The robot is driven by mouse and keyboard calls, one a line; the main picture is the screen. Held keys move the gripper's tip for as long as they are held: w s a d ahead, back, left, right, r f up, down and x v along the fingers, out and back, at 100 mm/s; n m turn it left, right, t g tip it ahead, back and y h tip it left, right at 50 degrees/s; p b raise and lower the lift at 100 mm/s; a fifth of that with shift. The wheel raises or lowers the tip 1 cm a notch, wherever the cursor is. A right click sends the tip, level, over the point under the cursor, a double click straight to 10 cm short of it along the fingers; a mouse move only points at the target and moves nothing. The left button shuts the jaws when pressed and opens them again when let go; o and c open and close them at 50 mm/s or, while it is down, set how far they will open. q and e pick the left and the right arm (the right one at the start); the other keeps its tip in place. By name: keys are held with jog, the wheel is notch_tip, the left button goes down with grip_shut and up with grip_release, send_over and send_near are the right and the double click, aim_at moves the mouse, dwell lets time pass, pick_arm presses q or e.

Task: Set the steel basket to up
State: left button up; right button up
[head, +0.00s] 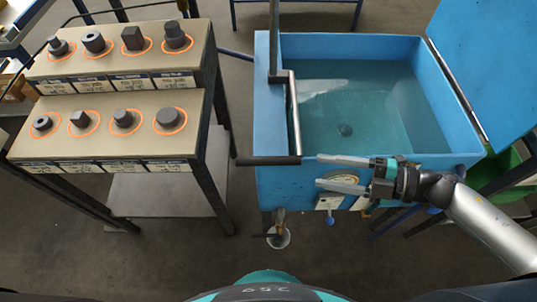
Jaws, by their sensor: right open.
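A blue tank (268,120) holds greenish water (385,95). I cannot clearly make out a steel basket in the water; only a pale patch and a small dark round spot on the bottom show. A dark metal lever (293,112) runs along the tank's left rim from an upright post (274,40). It ends in a dark horizontal handle (268,160) at the front left corner. My right gripper (321,171) is open and empty in front of the tank's front wall. Its fingers point left, a little right of the handle's end. My left gripper is not in view.
A two-tier stand (110,90) with several dark steel parts in orange rings stands at the left. A blue lid panel (490,60) rises at the tank's right. A gauge and valves (330,218) sit on the tank front. Bare floor lies between stand and tank.

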aim_at(279, 163)
jog(key=b+x, duration=0.1)
jog(key=x, duration=1.2)
jog(key=shift+w+a, duration=0.2)
jog(key=shift+a, duration=0.1)
grip_shut()
jog(key=shift+f, duration=0.1)
dwell(0.6)
